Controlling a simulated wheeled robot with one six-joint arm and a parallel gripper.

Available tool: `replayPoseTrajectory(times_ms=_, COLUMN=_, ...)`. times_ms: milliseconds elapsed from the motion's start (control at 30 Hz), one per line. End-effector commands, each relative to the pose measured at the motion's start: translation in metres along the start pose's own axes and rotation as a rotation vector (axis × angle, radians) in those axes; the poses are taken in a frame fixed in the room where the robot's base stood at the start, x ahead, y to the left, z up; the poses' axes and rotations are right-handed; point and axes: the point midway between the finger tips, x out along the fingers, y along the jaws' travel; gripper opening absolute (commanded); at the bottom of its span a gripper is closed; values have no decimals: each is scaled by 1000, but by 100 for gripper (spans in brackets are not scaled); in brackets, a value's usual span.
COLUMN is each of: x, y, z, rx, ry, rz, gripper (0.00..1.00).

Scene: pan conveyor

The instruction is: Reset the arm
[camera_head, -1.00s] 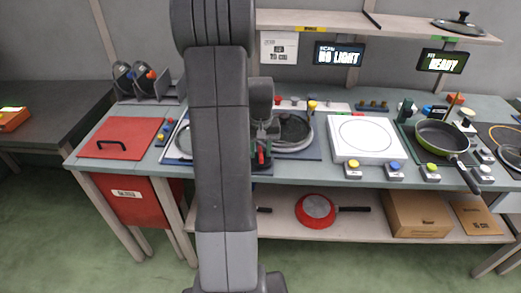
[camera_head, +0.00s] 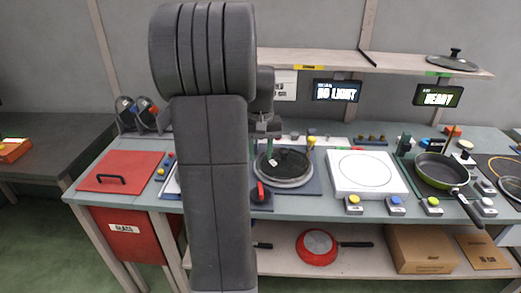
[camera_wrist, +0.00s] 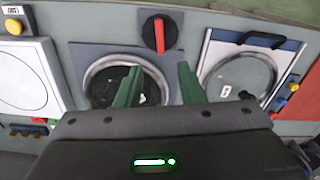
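My gripper (camera_wrist: 159,70) shows two green fingers standing well apart in the wrist view, with nothing between them. In the head view my gripper (camera_head: 264,128) hangs above the back of the workbench, partly behind my dark arm. Below it is a round ringed station with a dark disc (camera_head: 285,162) carrying a small white tag; it also shows in the wrist view (camera_wrist: 112,88). A red knob (camera_head: 260,190) sits in front of this station, and in the wrist view (camera_wrist: 159,34) it lies beyond the fingertips.
A white square plate (camera_head: 367,186) and a green pan (camera_head: 440,170) stand to the right. A red lidded bin (camera_head: 128,165) is at the left. A shelf (camera_head: 390,66) with a lid (camera_head: 452,61) hangs above. A red pan (camera_head: 317,240) lies on the lower shelf.

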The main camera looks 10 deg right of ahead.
Motion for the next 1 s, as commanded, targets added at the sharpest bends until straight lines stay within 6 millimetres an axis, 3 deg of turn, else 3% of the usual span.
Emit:
replayPoseTrajectory(times_ms=233, x=-6, y=0, z=0, rx=0, ry=0, rz=0, gripper=35)
replayPoseTrajectory(times_ms=533, x=0, y=0, z=0, rx=0, ry=-2, rz=0, gripper=35)
replayPoseTrajectory(times_ms=667, x=17, y=0, z=0, rx=0, ry=-4, rz=0, gripper=35)
replayPoseTrajectory(times_ms=1000, x=84, y=0, z=1, rx=0, ry=-6, rz=-1, gripper=35)
